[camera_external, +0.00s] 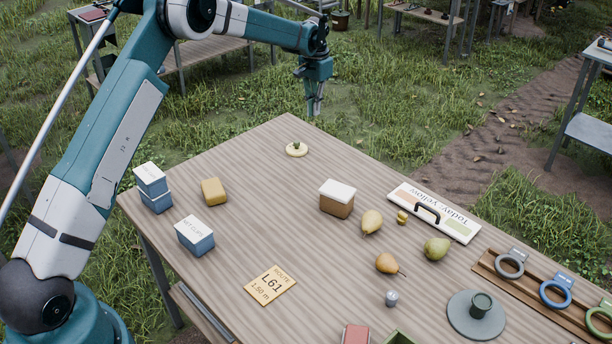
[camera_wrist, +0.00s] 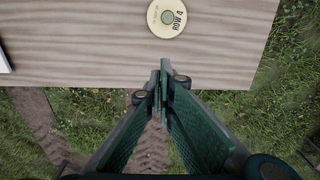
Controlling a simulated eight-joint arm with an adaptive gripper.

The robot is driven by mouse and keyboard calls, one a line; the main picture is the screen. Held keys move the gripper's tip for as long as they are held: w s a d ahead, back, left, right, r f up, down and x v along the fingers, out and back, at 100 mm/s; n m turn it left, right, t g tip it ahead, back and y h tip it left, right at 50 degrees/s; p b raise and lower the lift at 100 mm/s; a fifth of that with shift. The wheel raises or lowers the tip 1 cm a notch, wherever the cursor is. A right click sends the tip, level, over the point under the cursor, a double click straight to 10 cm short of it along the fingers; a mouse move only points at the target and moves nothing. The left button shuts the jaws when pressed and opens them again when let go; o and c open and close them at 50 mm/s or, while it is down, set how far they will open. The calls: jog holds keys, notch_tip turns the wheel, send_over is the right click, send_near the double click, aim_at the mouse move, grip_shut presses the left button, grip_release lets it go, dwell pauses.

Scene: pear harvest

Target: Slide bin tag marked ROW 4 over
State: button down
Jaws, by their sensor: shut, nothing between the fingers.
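The ROW 4 bin tag (camera_external: 296,154) is a round cream disc lying flat near the far corner of the wooden table (camera_external: 262,180). A small green knob or core shows at its middle. In the wrist view the tag (camera_wrist: 179,27) is at the top, its "ROW 4" lettering readable. My gripper (camera_external: 315,110) hangs pointing down beyond the tag, raised near the table's far edge. In the wrist view the fingertips of my gripper (camera_wrist: 163,70) are together with nothing between them, below the tag in the picture and apart from it.
Blue boxes (camera_external: 195,240), a yellow block (camera_external: 214,191) and a white-topped brown box (camera_external: 337,203) stand nearer. Pears (camera_external: 437,249), a handled sign board (camera_external: 460,223) and a rail with rings (camera_external: 510,264) are at right. The wood around the tag is clear.

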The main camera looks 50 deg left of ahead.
aim_at(313, 143)
jog(key=shift+w+a+f, duration=0.2)
jog(key=shift+a+f, duration=0.15)
jog(key=shift+f, duration=0.4)
jog(key=shift+f, duration=0.1)
notch_tip(313, 143, down, 10)
jog(key=shift+r, duration=0.1)
jog(key=shift+s, duration=2.05)
jog(key=s+b, duration=0.5)
jog(key=s, duration=1.5)
jog(key=shift+s, duration=0.2)
